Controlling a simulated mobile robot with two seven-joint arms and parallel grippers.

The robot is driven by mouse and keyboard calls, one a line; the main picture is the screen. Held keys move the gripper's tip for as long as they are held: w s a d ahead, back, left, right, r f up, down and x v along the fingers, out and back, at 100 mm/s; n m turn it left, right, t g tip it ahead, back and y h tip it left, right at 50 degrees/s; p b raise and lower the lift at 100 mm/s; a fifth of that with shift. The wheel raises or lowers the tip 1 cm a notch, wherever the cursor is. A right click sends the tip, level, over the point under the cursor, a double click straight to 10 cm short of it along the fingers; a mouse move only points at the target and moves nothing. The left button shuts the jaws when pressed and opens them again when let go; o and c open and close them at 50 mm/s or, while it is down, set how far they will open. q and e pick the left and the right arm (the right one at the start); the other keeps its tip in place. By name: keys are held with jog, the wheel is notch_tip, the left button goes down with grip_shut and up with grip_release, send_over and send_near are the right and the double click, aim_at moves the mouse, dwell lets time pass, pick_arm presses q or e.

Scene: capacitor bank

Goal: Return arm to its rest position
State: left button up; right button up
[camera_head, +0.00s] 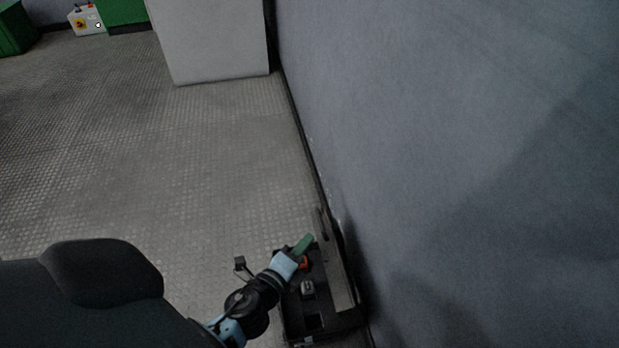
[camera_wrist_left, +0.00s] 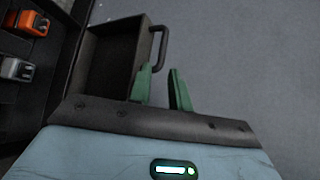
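My left arm comes in from the lower left of the head view. Its gripper (camera_head: 304,243), with green fingers, is over a black case beside the wall. In the left wrist view the two green fingers (camera_wrist_left: 160,72) stand apart with nothing between them, so it is open. A dark handle (camera_wrist_left: 159,46) on the side of an open black compartment (camera_wrist_left: 112,58) shows just beyond the fingertips. I cannot tell whether they touch it. My right gripper is in neither view.
The black case (camera_head: 345,322) holds an orange item (camera_head: 304,263) and a grey item (camera_head: 308,289). A blue-grey wall (camera_head: 450,130) runs close along the right. A pale cabinet (camera_head: 212,42) stands at the back. The textured floor (camera_head: 150,165) at left is clear.

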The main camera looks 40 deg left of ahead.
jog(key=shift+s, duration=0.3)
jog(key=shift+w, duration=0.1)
